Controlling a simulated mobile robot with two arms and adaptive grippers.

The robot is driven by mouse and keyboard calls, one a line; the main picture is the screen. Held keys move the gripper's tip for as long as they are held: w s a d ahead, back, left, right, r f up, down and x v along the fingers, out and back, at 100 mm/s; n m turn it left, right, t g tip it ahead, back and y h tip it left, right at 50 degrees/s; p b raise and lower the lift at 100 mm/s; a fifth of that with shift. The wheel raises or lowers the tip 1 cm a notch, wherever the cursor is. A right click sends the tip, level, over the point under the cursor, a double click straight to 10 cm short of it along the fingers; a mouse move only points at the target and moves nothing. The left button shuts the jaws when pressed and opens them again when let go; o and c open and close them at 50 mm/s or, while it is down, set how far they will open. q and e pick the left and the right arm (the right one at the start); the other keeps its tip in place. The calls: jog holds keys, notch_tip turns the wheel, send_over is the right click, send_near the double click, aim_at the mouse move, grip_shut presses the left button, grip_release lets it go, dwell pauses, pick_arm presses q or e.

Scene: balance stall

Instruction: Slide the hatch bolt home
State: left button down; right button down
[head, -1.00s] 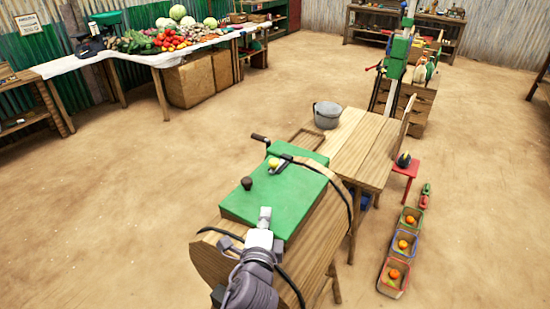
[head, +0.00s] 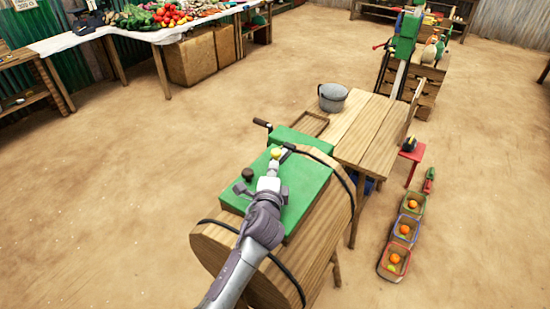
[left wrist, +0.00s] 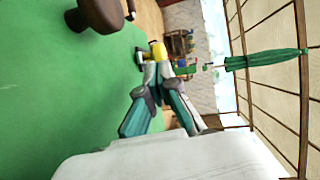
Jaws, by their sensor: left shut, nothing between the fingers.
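The green hatch (head: 300,185) lies on top of a wooden barrel-like body (head: 318,225). The bolt's yellow knob (head: 276,152) stands near the hatch's far edge, with a dark metal part (head: 288,149) beside it. My left gripper (head: 272,169) is shut and empty, low over the green surface, its fingertips just short of the yellow knob. In the left wrist view the knob (left wrist: 158,50) shows right beyond the fingertips (left wrist: 157,72); I cannot tell whether they touch. The bolt's rod is mostly hidden. My right gripper is not in view.
A dark round knob (head: 248,175) stands on the hatch left of my gripper. A crank handle (head: 263,125) sticks out at the far left. A wooden table (head: 372,130) with a grey pot (head: 332,97) stands beyond. Dark straps (head: 349,190) cross the barrel.

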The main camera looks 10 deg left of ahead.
aim_at(277, 156)
pick_arm(q)
jog(key=w, duration=0.2)
jog(key=shift+w+a+f, duration=0.1)
jog(key=shift+w, duration=0.25)
jog(key=shift+w+f, duration=0.15)
jog(key=shift+w, duration=0.45)
pick_arm(e)
jog(key=shift+w+r, duration=0.35)
jog(key=shift+r, duration=0.05)
jog(key=shift+s, duration=0.1)
